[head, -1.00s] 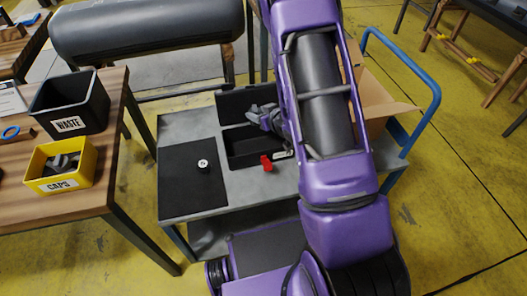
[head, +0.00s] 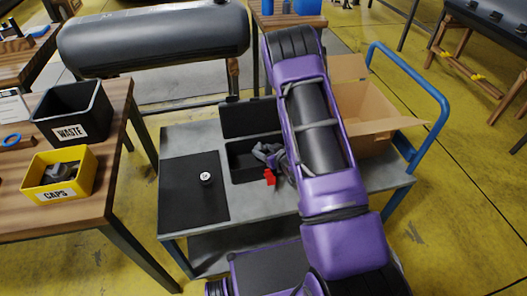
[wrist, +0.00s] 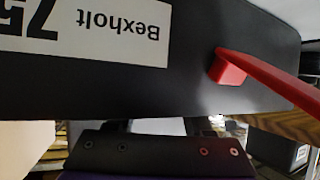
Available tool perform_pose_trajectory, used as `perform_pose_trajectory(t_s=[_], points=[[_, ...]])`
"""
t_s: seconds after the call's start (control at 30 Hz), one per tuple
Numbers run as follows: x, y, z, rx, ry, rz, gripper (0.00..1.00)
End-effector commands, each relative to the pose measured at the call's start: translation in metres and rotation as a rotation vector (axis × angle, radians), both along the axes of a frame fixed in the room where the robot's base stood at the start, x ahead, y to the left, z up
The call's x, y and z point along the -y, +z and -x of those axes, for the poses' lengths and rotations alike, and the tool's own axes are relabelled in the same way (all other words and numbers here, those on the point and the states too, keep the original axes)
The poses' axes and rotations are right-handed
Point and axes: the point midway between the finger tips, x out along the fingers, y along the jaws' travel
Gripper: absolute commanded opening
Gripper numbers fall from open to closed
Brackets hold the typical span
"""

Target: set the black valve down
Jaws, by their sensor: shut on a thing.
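My gripper (head: 268,156) is low over the cart, at the right part of the open black case (head: 240,150). It is shut on the black valve (wrist: 190,60), whose dark body with an upside-down "Bexholt 75" label fills the upper wrist view. A red lever (wrist: 255,75) sticks out of it to the right; a red piece (head: 270,177) shows just below my gripper in the head view. The valve's body is mostly hidden there by my arm. The fingertips are hidden behind the valve in the wrist view.
A black mat (head: 185,200) on the grey cart (head: 262,203) bears a small black round part with a white top (head: 205,178). An open cardboard box (head: 375,135) is at the cart's right. The WASTE bin (head: 75,108) and yellow CAPS bin (head: 60,175) stand on the left table.

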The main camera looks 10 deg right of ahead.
Motion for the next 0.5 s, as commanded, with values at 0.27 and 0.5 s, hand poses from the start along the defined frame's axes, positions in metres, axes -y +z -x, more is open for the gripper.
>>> perform_pose_trajectory(t_s=[0.27, 0.5], points=[[0.0004, -0.0007, -0.0004, 0.001, -0.001, 0.000, 0.00], [0.0004, -0.0019, -0.0004, 0.001, -0.001, 0.000, 0.81]])
